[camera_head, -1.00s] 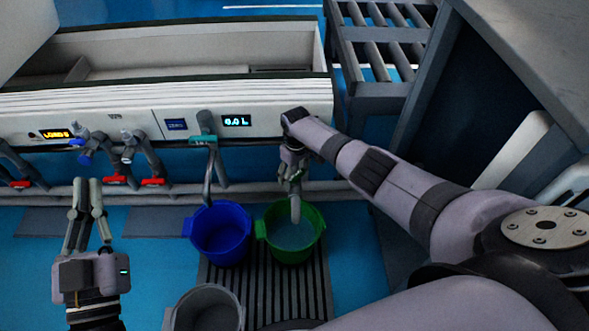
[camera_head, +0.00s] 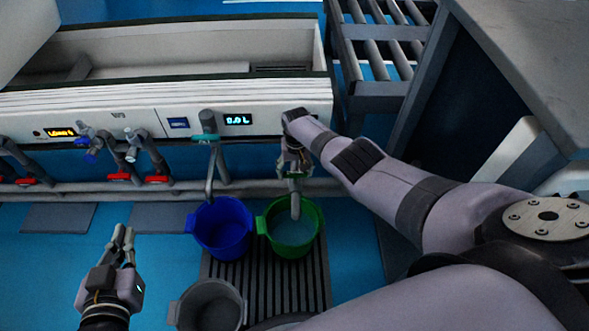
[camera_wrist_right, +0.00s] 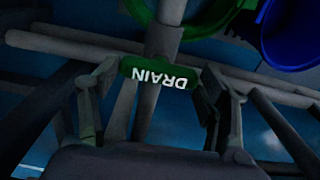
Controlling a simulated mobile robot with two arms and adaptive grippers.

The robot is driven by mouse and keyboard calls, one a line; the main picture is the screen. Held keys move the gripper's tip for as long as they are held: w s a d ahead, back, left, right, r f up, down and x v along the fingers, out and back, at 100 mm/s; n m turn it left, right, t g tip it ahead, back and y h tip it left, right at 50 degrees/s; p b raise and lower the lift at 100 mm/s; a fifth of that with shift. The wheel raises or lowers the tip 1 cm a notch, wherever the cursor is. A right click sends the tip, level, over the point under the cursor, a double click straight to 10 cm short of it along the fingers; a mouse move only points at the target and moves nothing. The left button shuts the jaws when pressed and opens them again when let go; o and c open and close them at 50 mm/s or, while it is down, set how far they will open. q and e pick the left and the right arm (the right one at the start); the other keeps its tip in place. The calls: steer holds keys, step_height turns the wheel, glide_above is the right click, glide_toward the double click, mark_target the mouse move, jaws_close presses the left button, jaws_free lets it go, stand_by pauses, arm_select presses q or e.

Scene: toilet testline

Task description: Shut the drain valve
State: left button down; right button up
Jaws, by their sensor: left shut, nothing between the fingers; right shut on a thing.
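The green drain valve handle, marked DRAIN (camera_wrist_right: 165,77), lies crosswise on a grey pipe in the right wrist view. It also shows small at the drain spout (camera_head: 294,178) in the head view, partly hidden by my gripper. My right gripper (camera_wrist_right: 163,92) is shut on the handle, with one finger at each end. In the head view my right gripper (camera_head: 293,160) is above the green bucket (camera_head: 292,245), which holds water under the spout. My left gripper (camera_head: 123,236) is shut and empty, low at the left over the blue floor, away from the valve.
Several red-handled valves (camera_head: 118,177) line the pipe at left. A display (camera_head: 238,120) reads 0.0 L.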

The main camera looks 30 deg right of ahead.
mark_target(295, 174)
steer(key=shift+s+a+f, duration=0.15)
steer(key=shift+a, duration=0.1)
arm_select(q)
steer(key=shift+s+a+f, duration=0.1)
steer(key=shift+a+f, duration=0.1)
steer(key=shift+a, duration=0.15)
arm_select(e)
steer(key=o, duration=1.2)
steer(key=shift+d, duration=0.15)
steer(key=shift+c, duration=0.2)
steer(key=shift+r, duration=0.2)
steer(key=shift+d+r, duration=0.1)
steer(key=shift+r, duration=0.25)
arm_select(q)
steer(key=shift+d+r, duration=0.1)
steer(key=shift+d, duration=0.2)
arm_select(e)
step_height(295, 174, up, 11)
steer(key=shift+r, duration=0.2)
